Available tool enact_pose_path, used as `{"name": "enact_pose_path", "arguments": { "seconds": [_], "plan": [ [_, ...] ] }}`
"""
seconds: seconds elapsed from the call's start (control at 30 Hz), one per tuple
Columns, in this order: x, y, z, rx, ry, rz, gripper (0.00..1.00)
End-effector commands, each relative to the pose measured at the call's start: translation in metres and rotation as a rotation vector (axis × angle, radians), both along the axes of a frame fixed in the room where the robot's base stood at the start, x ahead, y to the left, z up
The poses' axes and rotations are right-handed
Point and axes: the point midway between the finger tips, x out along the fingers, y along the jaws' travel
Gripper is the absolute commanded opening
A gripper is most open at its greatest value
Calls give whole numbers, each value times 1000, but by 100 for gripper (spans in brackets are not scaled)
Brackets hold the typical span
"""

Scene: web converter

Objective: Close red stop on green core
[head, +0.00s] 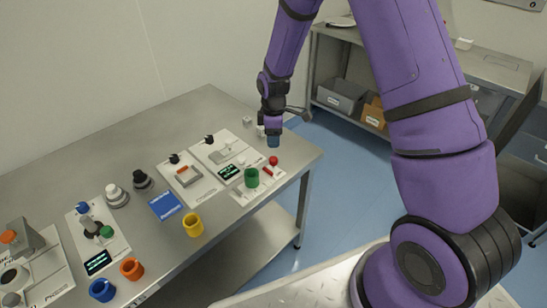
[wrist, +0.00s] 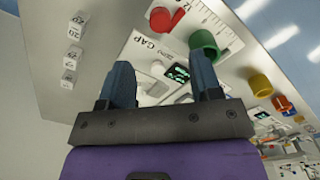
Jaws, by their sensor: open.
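The green core (head: 252,178) is a short hollow green cylinder near the table's right end. It also shows in the wrist view (wrist: 204,43), beyond the right finger. The red stop (head: 273,160), a small red round piece, lies to the right of the green core and apart from it. In the wrist view the red stop (wrist: 162,19) is at the top, with a thin red part beside it. My gripper (head: 273,143) is open and empty above the table's far right end, behind both.
A small dark display (head: 229,172) on a white panel is left of the green core. Yellow (head: 193,225), orange (head: 132,268) and blue (head: 102,289) rings stand along the front edge. Small labelled white blocks (wrist: 74,52) stand left of my gripper in the wrist view.

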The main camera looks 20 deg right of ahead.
Motion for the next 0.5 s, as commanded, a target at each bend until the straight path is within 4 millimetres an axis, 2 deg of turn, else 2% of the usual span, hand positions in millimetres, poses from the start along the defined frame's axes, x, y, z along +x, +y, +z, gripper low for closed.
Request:
{"name": "enact_pose_path", "arguments": {
  "seconds": [0.3,0.5],
  "plan": [
    [-1,0,-55,-1,5,-1,58],
    [-1,0,-83,0,3,-1,58]
  ]
}}
